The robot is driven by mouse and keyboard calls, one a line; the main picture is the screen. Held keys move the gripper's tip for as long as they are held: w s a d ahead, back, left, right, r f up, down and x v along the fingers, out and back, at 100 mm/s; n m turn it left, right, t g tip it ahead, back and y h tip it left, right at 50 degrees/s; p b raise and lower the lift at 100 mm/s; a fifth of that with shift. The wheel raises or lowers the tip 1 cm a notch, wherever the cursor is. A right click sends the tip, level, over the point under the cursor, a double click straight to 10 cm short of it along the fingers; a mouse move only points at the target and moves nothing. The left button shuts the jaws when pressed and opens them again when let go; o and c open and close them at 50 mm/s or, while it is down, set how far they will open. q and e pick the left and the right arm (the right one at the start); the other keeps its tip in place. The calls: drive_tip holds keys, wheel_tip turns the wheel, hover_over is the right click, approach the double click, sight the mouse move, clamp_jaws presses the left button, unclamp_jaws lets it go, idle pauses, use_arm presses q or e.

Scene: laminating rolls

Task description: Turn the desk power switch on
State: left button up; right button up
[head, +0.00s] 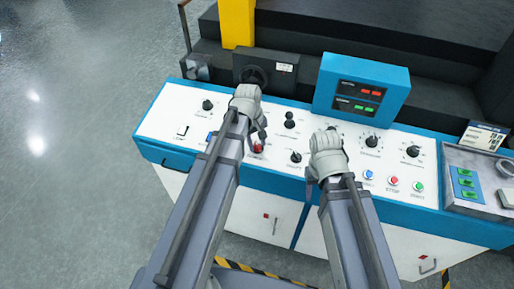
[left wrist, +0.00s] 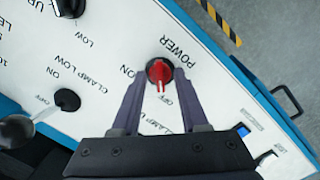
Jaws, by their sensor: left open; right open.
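The desk power switch is a red rotary knob (left wrist: 159,71) on the white panel, beside the printed word POWER. Its narrow red end points toward the OFF mark, with ON printed on the other side. The knob also shows in the head view (head: 258,148), partly hidden by my left arm. My left gripper (left wrist: 160,88) is open, its two fingers on either side of the red knob; I cannot tell whether they touch it. My right gripper (head: 319,168) is open above the middle of the panel and appears empty; its fingertips are hard to make out.
Black knobs (head: 296,157) stand near the red one, and a black clamp knob (left wrist: 67,100) sits beside my left gripper. Blue, red and green buttons (head: 393,181) lie to the right. A blue display box (head: 361,87) rises at the back. Open floor (head: 80,120) lies left.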

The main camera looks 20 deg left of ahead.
use_arm(q)
drive_tip(key=shift+f, duration=0.1)
clamp_jaws()
idle(0.3)
drive_tip(key=shift+m, duration=0.3)
drive_tip(key=m, duration=0.4)
drive_tip(key=m+y, duration=0.1)
drive_tip(key=m, duration=0.3)
drive_tip(key=shift+d, duration=0.1)
drive_tip(key=m, duration=0.4)
drive_tip(key=shift+m, duration=0.4)
drive_tip(key=m+y, duration=0.1)
drive_tip(key=m, duration=0.3)
drive_tip(key=shift+m, duration=0.4)
